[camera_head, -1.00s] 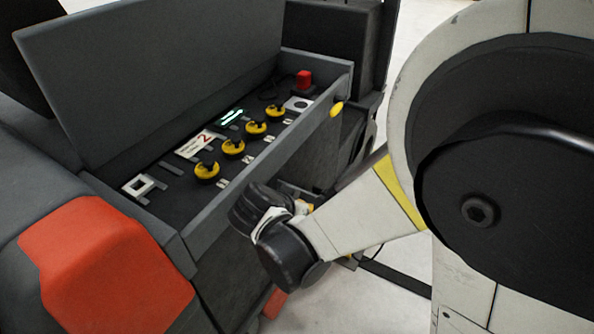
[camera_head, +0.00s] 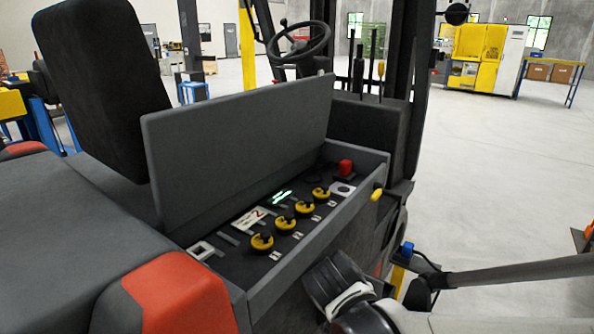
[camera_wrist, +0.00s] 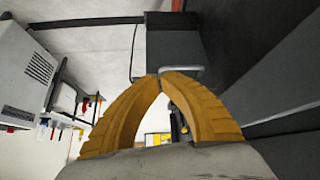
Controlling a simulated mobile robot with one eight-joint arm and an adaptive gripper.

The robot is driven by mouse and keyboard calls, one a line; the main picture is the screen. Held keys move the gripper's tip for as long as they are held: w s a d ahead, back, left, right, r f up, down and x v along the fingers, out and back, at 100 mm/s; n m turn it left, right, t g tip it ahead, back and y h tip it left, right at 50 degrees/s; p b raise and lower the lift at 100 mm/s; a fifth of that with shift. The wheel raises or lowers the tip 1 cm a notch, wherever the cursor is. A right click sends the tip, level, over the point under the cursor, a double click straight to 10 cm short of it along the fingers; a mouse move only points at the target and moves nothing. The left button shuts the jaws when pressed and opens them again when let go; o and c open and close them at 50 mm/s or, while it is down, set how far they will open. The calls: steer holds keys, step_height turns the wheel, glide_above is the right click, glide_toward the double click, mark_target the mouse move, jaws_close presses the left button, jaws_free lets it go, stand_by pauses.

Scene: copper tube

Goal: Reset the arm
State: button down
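My gripper (camera_wrist: 161,75) shows in the wrist view as two ridged yellow fingers that curve together and meet at the tips. Nothing is visible between them. In the head view my arm comes in from the right, with its pale link and dark joints low beside the vehicle's open box. I cannot clearly make out the fingers there.
A dark forklift carries an open box with a raised lid (camera_head: 235,135). Open floor (camera_head: 480,180) lies to the right, before a yellow machine (camera_head: 480,45).

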steer(key=s+d+r+n+y, duration=0.1)
steer(key=s+d+r+n, duration=0.1)
steer(key=s, duration=0.4)
steer(key=s+d+r+n+t+y, duration=0.1)
steer(key=s+d+r+n+y, duration=0.1)
steer(key=s+r, duration=0.3)
steer(key=shift+s+d+n+y, duration=0.3)
steer(key=shift+s+d+n, duration=0.25)
steer(key=shift+d, duration=0.35)
stand_by(1.0)
